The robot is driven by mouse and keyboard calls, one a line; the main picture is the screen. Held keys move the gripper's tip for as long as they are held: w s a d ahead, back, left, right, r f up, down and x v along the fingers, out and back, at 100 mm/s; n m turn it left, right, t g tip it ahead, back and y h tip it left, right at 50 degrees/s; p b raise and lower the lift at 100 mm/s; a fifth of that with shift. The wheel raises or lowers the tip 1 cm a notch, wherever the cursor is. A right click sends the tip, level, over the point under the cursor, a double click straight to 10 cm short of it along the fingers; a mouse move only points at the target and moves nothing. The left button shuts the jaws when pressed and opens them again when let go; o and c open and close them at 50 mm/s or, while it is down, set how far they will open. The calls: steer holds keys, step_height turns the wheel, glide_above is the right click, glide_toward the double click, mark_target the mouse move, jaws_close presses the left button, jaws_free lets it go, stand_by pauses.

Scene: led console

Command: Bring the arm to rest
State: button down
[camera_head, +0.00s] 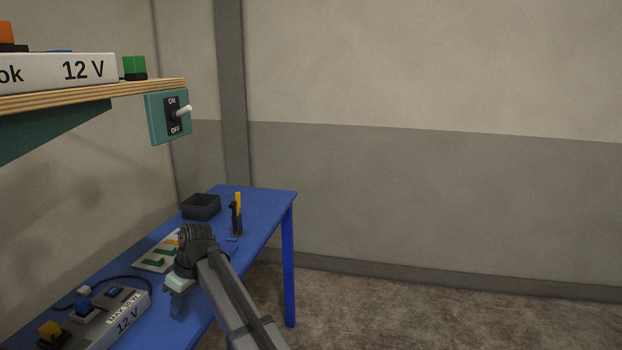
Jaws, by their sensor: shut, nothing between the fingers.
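My arm (238,305) reaches in from the bottom edge over the right side of the blue table. My gripper (177,301) hangs from its end, pointing down, shut and empty. It is to the right of the grey console (88,322) marked 12 V and in front of the pale board (157,260) with green parts. I cannot tell how far the fingertips are above the table. My wrist hides part of the board.
The blue table (262,205) also bears a black bin (201,206) and pliers with a yellow handle (237,215). The floor to the right is clear.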

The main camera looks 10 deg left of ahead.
steer(key=w+d+f+m+y, duration=0.1)
steer(key=w+d+f, duration=0.3)
steer(key=d, duration=0.3)
steer(key=w+d+f, duration=0.3)
steer(key=w+d, duration=0.1)
steer(key=d, duration=0.3)
steer(key=s+d+f+m+h, duration=0.25)
steer(key=d+f+m, duration=0.45)
steer(key=d+f, duration=1.85)
steer(key=s+d+f+m+g+h, duration=0.1)
steer(key=s+d+f+m+g, duration=0.3)
steer(key=s+d+f, duration=1)
steer(key=s+d+f+m, duration=0.2)
steer(key=s+d, duration=0.4)
steer(key=s, duration=0.4)
steer(key=s+d+f+m+g+h, duration=0.1)
steer(key=s+d+f+m, duration=0.2)
steer(key=s+d, duration=0.3)
steer(key=s+f, duration=0.1)
steer(key=s, duration=0.3)
steer(key=shift+f, duration=0.35)
